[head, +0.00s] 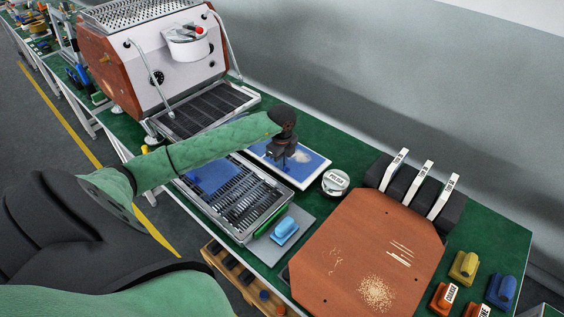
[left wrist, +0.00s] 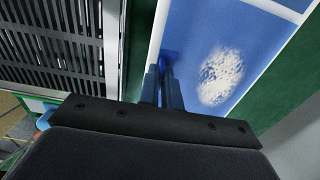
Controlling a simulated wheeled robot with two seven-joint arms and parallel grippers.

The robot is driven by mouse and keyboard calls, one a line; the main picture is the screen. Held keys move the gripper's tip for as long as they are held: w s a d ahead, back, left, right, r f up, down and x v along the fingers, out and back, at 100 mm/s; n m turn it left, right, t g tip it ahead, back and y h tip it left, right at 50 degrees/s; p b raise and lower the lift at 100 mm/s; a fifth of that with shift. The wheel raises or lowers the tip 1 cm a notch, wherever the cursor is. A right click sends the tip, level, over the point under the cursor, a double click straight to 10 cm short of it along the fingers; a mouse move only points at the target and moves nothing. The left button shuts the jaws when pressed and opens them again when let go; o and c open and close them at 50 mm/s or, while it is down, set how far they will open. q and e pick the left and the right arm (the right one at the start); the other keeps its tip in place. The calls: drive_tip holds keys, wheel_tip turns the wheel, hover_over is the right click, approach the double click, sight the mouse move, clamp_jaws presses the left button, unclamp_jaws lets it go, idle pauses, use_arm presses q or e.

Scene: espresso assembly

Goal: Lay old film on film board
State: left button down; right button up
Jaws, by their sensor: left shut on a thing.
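The film board (head: 308,184) is a flat panel with a white rim, lying on the green bench behind the grated tray. A blue sheet with a whitish speckled patch, which looks like the old film (head: 314,163), is over it. It fills much of the left wrist view (left wrist: 195,45), with the board's white rim (left wrist: 152,40) along its left. My left gripper (head: 280,160) points down over the board, its fingers (left wrist: 168,75) shut on the near part of the blue sheet. The pinched edge is mostly hidden by the fingers. I cannot tell whether the sheet touches the board. My right gripper is not in view.
A grated tray (head: 240,205) holding another blue sheet (head: 208,176) stands in front of the board. A labelled round tin (head: 335,182) is close at its right. Farther right are a brown panel (head: 350,250) and black clamps with white levers (head: 420,187). An espresso machine (head: 170,60) stands behind left.

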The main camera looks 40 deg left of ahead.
use_arm(q)
drive_tip(key=shift+f, duration=0.3)
idle(0.4)
drive_tip(key=c, duration=1.2)
unclamp_jaws()
drive_tip(key=shift+r, duration=0.15)
drive_tip(key=shift+r+p, duration=1.4)
drive_tip(key=shift+r, duration=2)
